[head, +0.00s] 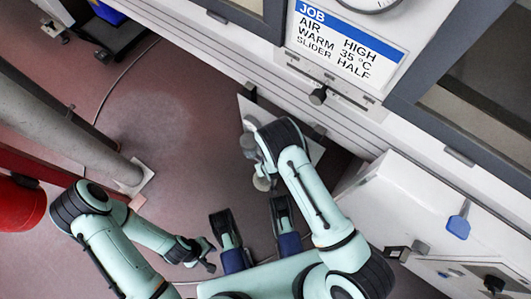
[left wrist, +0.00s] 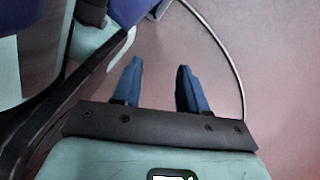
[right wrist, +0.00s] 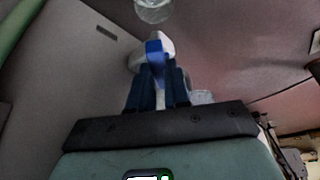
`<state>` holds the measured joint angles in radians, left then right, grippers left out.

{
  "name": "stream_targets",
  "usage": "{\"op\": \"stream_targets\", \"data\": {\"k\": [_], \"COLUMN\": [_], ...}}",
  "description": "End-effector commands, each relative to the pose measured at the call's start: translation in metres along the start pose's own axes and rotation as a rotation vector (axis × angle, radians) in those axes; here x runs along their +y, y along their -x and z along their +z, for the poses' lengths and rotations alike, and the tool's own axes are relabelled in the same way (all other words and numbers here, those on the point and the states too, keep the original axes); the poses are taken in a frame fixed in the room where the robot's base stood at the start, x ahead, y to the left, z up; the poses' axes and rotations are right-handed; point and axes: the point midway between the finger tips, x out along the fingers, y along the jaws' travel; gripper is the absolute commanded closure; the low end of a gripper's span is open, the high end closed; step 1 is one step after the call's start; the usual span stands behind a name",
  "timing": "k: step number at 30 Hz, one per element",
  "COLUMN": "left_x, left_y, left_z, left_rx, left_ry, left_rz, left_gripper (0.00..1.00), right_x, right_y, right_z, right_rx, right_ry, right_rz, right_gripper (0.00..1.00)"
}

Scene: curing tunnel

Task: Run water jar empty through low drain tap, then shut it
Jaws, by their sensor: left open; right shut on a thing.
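In the right wrist view, the fingers of my right gripper (right wrist: 161,84) are closed around a bright blue lever (right wrist: 154,50) on a pale tap body (right wrist: 165,44). A clear, round-edged piece (right wrist: 153,9) shows just past the tap; I cannot tell if it is part of the water jar. In the head view my right forearm hides most of that gripper and the tap. The jar's body and water level cannot be made out. My left gripper (head: 206,256) is low at the left in the head view, away from the tap. The left wrist view shows its fingers (left wrist: 160,88) apart and empty.
A white machine front with a job card (head: 345,40) and a black knob (head: 318,96) runs along the upper right. A white cabinet (head: 410,205) with a blue scoop-like tag (head: 459,222) stands at the right. A grey pipe (head: 60,125) and red object (head: 20,203) are left. Reddish floor (head: 165,120) is open between.

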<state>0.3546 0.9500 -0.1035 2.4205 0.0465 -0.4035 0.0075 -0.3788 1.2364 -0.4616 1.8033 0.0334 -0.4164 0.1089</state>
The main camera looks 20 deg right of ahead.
Motion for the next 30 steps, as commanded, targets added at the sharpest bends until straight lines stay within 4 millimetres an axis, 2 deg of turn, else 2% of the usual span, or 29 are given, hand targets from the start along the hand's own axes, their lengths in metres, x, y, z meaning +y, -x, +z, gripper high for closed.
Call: {"op": "stream_targets", "data": {"k": [7, 17, 18, 20, 30], "left_x": [0.011, 0.011, 0.011, 0.011, 0.012], "left_y": [0.009, 0.009, 0.009, 0.009, 0.011], "left_z": [-0.012, -0.014, -0.014, -0.013, -0.014], "left_rx": [0.049, 0.053, 0.053, 0.053, 0.056], "left_ry": [-0.016, -0.018, -0.018, -0.017, -0.018], "left_rz": [0.021, 0.023, 0.023, 0.023, 0.024], "left_gripper": [0.57, 0.57, 0.57, 0.57, 0.57], "right_x": [0.003, 0.002, 0.002, 0.002, 0.002], "right_y": [0.000, 0.000, 0.000, 0.000, 0.002], "right_z": [-0.001, -0.001, -0.001, -0.001, -0.002], "right_rx": [0.000, 0.002, 0.002, 0.002, 0.002], "right_ry": [0.181, 0.213, 0.213, 0.212, 0.211], "right_rz": [-0.077, -0.089, -0.089, -0.089, -0.088], "right_gripper": [1.00, 1.00, 0.77, 0.57, 0.57]}}
